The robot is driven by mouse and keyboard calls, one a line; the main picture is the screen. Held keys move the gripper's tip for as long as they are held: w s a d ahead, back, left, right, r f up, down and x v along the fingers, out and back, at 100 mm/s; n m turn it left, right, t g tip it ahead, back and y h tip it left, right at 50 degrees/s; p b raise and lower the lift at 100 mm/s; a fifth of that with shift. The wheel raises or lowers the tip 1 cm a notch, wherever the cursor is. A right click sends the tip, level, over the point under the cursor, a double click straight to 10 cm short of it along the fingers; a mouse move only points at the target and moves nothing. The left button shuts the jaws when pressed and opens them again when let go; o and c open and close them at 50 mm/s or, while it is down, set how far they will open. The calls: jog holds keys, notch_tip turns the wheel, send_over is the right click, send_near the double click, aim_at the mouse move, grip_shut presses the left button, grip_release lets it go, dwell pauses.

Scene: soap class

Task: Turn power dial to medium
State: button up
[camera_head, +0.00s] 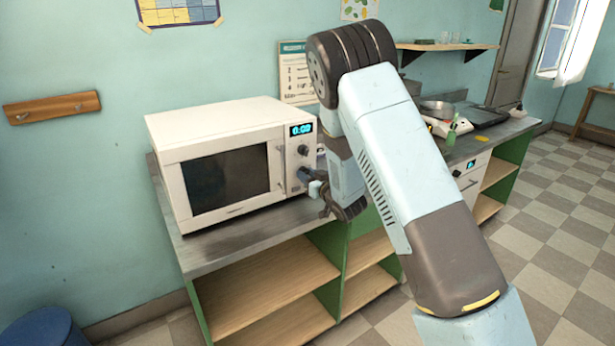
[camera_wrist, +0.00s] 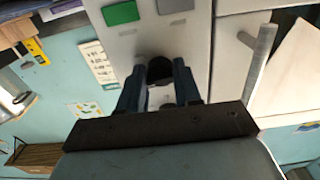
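The white microwave (camera_head: 222,165) stands on the counter at left centre, its door shut and its display (camera_head: 301,129) lit with blue digits. Its right panel has an upper dark dial (camera_head: 303,150) and a lower dark dial (camera_head: 303,173); I cannot read which is power or their settings. My gripper (camera_head: 312,186) is at the lower part of this panel. In the wrist view, a dark round dial (camera_wrist: 160,68) shows between the tips of my gripper (camera_wrist: 160,76), one finger on each side. The fingers are apart; whether they press on the dial is unclear.
The door handle (camera_wrist: 262,60) is beside the panel in the wrist view. A green button (camera_wrist: 121,13) and a grey button (camera_wrist: 175,5) are close to the dial. A green bottle (camera_head: 451,134) and a pan (camera_head: 437,109) are farther right, behind my arm.

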jog(key=c, duration=0.5)
jog(key=shift+n, duration=1.4)
jog(key=o, duration=1)
jog(key=shift+o, duration=0.2)
jog(key=v, duration=1.3)
jog(key=shift+s+d, duration=0.25)
jog(key=shift+s, duration=0.05)
